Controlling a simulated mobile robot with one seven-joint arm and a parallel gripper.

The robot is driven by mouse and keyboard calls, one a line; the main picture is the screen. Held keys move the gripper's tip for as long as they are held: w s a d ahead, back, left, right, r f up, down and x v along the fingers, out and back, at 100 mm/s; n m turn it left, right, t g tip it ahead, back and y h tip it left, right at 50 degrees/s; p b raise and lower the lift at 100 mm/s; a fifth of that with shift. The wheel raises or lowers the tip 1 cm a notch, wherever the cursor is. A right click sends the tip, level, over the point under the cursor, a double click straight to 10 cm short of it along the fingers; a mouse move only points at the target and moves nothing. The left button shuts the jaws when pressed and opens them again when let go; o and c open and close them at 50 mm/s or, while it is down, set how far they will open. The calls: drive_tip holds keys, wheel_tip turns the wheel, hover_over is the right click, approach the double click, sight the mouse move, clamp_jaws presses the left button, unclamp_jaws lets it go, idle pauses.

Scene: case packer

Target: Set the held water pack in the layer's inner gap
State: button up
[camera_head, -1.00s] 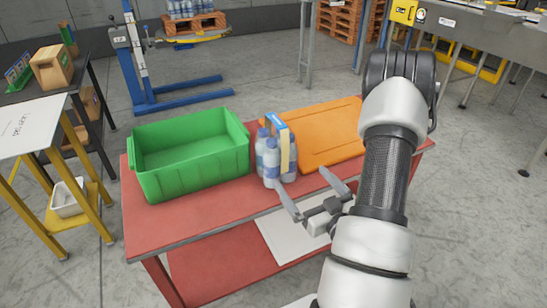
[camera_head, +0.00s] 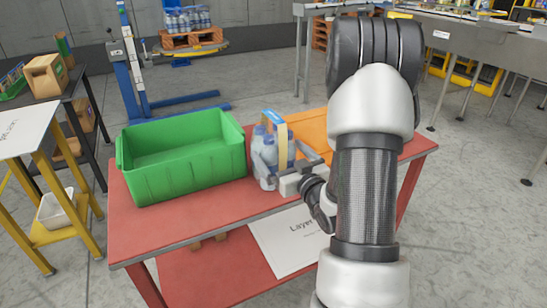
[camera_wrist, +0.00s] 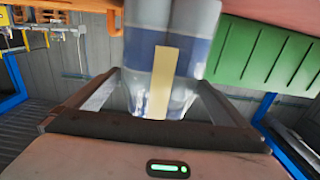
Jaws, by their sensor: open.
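The water pack (camera_head: 263,155) is a cluster of clear bottles with blue labels and a tan-and-blue carry strip. It stands on the red table between the green crate and an orange panel. My gripper (camera_head: 297,165) is right beside it, partly hidden by my arm. In the wrist view, the pack (camera_wrist: 188,55) fills the space between the two spread fingers of my gripper (camera_wrist: 158,82). The fingers are open and not closed on it; contact is unclear. At the back, a layer of water packs (camera_head: 187,20) sits on a wooden pallet; its inner gap cannot be made out.
The green crate (camera_head: 181,185) stands at the left of the red table (camera_head: 150,232). The orange panel (camera_head: 309,125) lies behind my gripper. The blue lift (camera_head: 138,85) holds the pallet (camera_head: 190,39). A dark shelf (camera_head: 78,78) and conveyors (camera_head: 455,45) flank the floor.

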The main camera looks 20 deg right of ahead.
drive_tip(key=w, duration=0.4)
drive_tip(key=shift+w+a+f, duration=0.1)
drive_tip(key=c, duration=1.6)
drive_tip(key=shift+c, duration=1.2)
drive_tip(key=shift+r, duration=0.25)
wheel_tip(320, 180, up, 18)
drive_tip(key=p, duration=0.4)
